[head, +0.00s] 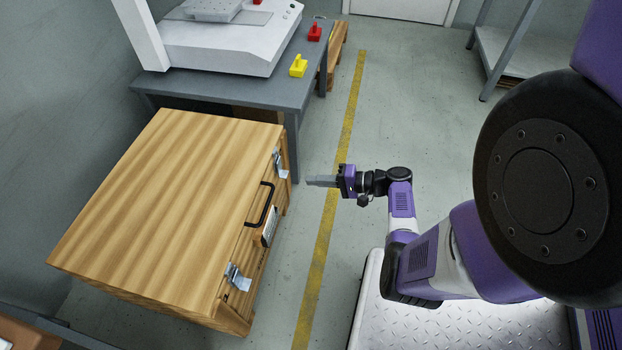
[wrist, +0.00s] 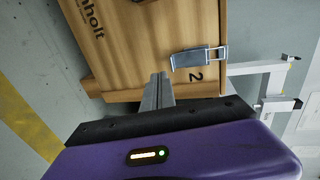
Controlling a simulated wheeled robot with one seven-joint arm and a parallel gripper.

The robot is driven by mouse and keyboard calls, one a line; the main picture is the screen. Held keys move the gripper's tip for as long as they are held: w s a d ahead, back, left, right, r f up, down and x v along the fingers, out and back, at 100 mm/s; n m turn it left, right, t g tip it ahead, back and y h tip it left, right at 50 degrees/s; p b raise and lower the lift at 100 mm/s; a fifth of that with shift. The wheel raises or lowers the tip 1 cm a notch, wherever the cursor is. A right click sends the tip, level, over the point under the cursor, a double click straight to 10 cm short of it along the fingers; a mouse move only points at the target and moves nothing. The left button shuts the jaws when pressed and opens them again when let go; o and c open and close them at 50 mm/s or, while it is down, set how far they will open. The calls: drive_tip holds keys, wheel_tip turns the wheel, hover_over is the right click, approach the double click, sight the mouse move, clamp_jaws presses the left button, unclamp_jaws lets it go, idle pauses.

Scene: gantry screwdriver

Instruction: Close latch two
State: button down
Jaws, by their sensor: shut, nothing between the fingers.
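A wooden case (head: 165,205) stands at the left in the head view. It has two metal latches on its front side. The far latch (head: 280,163) is the one closest to my gripper. The wrist view shows a latch (wrist: 199,57) beside a printed "2" on the case front (wrist: 135,50). Its lever seems to stick out from the wood, though I cannot tell how far. My gripper (head: 310,181) is shut and empty. It points at the case front from the right, apart from it. In the wrist view its fingers (wrist: 159,78) sit just left of and below the latch.
The near latch (head: 237,278) and a black handle (head: 260,205) are on the same side of the case. A grey table (head: 215,88) with a white machine (head: 225,45) stands behind it. Open floor (head: 325,235) with a yellow line lies right of the case.

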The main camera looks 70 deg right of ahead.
drive_tip(key=s, duration=0.8)
drive_tip(key=shift+s+d+p, duration=0.2)
drive_tip(key=shift+d+p, duration=0.15)
drive_tip(key=shift+p, duration=0.1)
